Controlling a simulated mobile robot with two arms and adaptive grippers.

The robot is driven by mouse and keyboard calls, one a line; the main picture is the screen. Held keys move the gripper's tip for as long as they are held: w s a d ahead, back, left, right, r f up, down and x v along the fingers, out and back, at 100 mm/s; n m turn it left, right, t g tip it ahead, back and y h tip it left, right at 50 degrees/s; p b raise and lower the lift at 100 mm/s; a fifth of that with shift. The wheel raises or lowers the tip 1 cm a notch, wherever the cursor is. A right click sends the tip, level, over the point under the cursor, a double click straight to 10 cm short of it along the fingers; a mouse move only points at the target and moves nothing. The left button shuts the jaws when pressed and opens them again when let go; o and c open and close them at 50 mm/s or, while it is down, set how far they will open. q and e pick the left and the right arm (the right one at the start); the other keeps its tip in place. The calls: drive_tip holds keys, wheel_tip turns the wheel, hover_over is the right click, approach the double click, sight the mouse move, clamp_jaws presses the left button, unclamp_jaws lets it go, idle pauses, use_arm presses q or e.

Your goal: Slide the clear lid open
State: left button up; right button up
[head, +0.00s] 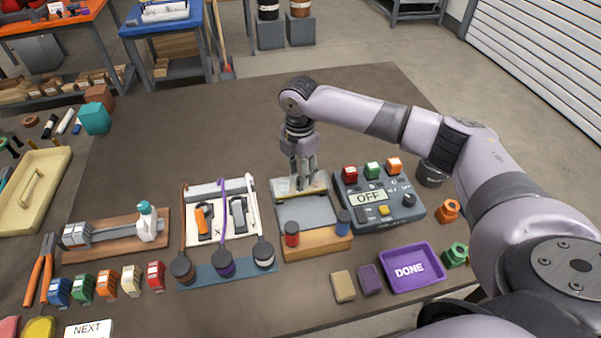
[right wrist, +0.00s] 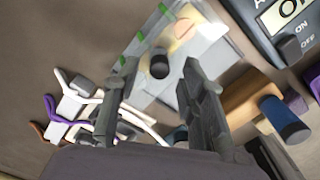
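The clear lid (head: 283,188) lies at the back of a grey tray (head: 308,213) in the head view. In the right wrist view the clear lid (right wrist: 150,40) shows green marks along one edge and a dark round knob (right wrist: 160,66). My right gripper (head: 304,182) points down over the lid. In the right wrist view its two fingers (right wrist: 158,82) are apart, with the knob between their tips in the picture. I cannot tell whether they touch it. My left gripper is not in view.
A wooden block (head: 318,243) with a red and a blue cylinder stands in front of the tray. A grey panel reading OFF (head: 382,205) is close on the right. A rack of cords (head: 221,210) is on the left. The table behind is clear.

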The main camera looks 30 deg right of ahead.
drive_tip(key=shift+f, duration=0.7)
drive_tip(key=shift+c, duration=0.5)
clamp_jaws()
